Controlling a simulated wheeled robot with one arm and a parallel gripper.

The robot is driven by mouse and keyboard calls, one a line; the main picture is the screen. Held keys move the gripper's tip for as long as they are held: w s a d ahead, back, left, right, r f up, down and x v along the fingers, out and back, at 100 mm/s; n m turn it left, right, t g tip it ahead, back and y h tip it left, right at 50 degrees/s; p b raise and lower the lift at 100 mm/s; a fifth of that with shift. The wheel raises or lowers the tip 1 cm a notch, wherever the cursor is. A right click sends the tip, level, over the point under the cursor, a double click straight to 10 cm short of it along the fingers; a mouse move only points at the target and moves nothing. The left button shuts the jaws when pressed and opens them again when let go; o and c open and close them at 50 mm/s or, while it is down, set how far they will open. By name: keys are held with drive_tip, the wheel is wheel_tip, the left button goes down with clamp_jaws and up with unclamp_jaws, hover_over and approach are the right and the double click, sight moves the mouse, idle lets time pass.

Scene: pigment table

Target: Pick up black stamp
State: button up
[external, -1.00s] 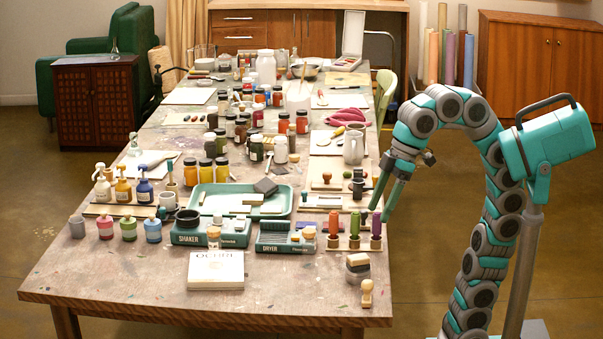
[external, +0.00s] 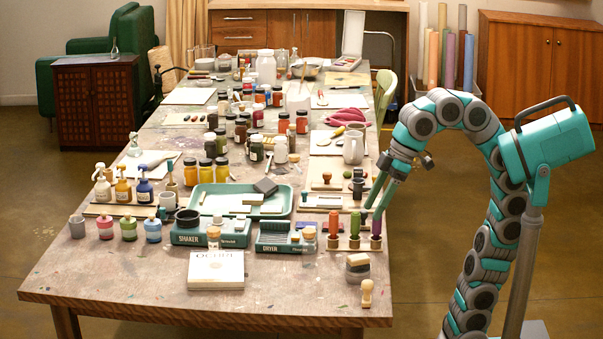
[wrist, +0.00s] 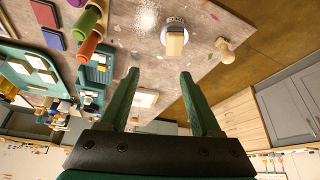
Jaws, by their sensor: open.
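My gripper (external: 372,208) is open and empty, its green fingers pointing down over the table's right edge. The fingers also show apart in the wrist view (wrist: 160,75). A small dark piece (external: 357,187), maybe the black stamp, stands on a board at the right edge, just left of the fingers and partly crowded by them. Near the front right corner, a wood-topped block on a dark round base (external: 357,266) stands apart from the fingers; it also shows in the wrist view (wrist: 175,42). I cannot tell for sure which piece is the black stamp.
A rack of orange, green and purple rollers (external: 355,227) stands close below the fingers. A pale wooden stamp (external: 367,292) stands at the front right. A teal tray (external: 195,205) and the dryer box (external: 275,240) lie further left.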

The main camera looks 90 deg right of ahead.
drive_tip(key=w+d+f+m+t+h+b, duration=0.1)
drive_tip(key=w+d+f+m+t+b, duration=0.15)
drive_tip(key=d, duration=0.45)
drive_tip(key=m+t+h+b, duration=0.5)
drive_tip(key=b, duration=0.1)
approach(362, 212)
drive_tip(key=shift+g, duration=0.25)
drive_tip(key=x, duration=0.5)
drive_tip(key=shift+w+r, duration=0.1)
drive_tip(key=shift+w, duration=0.05)
drive_tip(key=shift+d+f+h, duration=0.25)
drive_tip(key=shift+f+h, duration=0.05)
drive_tip(key=shift+f, duration=0.2)
drive_tip(key=shift+b+x, duration=0.55)
drive_tip(key=shift+x, duration=3.15)
drive_tip(key=shift+r, duration=0.15)
clamp_jaws()
